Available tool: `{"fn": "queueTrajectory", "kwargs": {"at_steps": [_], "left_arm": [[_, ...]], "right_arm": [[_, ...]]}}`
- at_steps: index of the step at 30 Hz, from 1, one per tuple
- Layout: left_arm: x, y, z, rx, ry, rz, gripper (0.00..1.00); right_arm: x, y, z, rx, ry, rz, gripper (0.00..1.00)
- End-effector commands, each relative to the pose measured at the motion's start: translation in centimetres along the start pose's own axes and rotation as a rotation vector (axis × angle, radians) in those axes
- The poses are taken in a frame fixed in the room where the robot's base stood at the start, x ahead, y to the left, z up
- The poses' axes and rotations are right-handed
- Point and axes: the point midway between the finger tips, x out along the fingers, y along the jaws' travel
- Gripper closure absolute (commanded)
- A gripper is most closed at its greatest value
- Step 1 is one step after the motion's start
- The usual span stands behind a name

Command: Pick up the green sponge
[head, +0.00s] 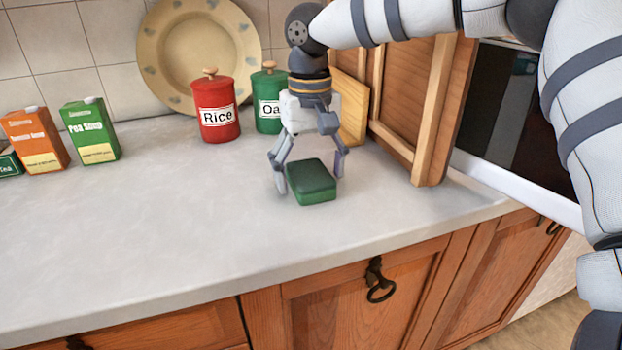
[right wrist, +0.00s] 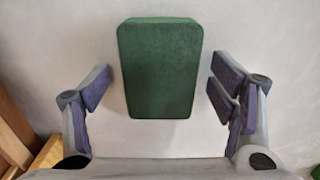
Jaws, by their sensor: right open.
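The green sponge (head: 312,181) lies flat on the pale grey worktop (head: 190,230) in the head view. It also shows in the right wrist view (right wrist: 159,70), a dark green block with rounded corners. My right gripper (head: 309,182) points down over the sponge, with one finger on each side of it. In the right wrist view the gripper (right wrist: 159,92) is open, with a gap between the sponge and each finger. My left gripper is not in view.
A red rice canister (head: 215,112) and a green canister (head: 268,103) stand behind my right gripper. A large yellowish plate (head: 200,52) leans on the tiled wall. A wooden rack or cabinet (head: 425,110) stands to the right. Cartons (head: 90,131) stand at left. The front worktop is clear.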

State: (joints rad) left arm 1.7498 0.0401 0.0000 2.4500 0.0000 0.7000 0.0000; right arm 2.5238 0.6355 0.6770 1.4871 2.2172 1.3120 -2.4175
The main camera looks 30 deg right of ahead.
Motion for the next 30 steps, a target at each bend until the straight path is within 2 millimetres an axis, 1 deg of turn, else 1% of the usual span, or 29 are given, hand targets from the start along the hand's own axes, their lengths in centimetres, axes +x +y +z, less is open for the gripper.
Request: {"fn": "queueTrajectory", "kwargs": {"at_steps": [6,7,9,11,12,16,17,24,26,28,30], "left_arm": [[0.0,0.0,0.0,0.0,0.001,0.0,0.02],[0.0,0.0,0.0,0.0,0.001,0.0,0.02],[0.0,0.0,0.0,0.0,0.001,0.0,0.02],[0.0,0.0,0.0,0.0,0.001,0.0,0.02],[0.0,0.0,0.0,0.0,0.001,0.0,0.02],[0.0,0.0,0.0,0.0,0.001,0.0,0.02],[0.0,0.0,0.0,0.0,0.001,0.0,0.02],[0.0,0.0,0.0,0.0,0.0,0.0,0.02],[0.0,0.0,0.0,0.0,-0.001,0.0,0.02],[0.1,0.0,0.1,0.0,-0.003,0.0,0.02],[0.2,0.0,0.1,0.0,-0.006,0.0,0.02]], "right_arm": [[0.3,0.0,0.0,0.0,0.0,0.001,0.22],[0.3,0.0,0.0,0.0,0.0,0.001,0.25],[0.3,0.0,0.0,0.0,0.0,0.001,0.38],[0.3,0.0,0.0,0.0,0.0,0.001,0.48],[0.3,0.0,0.0,0.0,0.0,0.001,0.55],[0.3,0.0,0.0,0.0,0.0,0.001,0.56],[0.3,0.0,0.0,0.0,0.0,0.001,0.59],[0.0,0.0,0.0,0.0,0.001,0.0,0.59],[-0.5,0.0,-0.1,0.0,0.002,0.0,0.59],[-1.4,0.0,-0.1,0.0,0.003,0.0,0.59],[-2.9,0.0,-0.1,0.0,0.004,-0.001,0.59]]}}
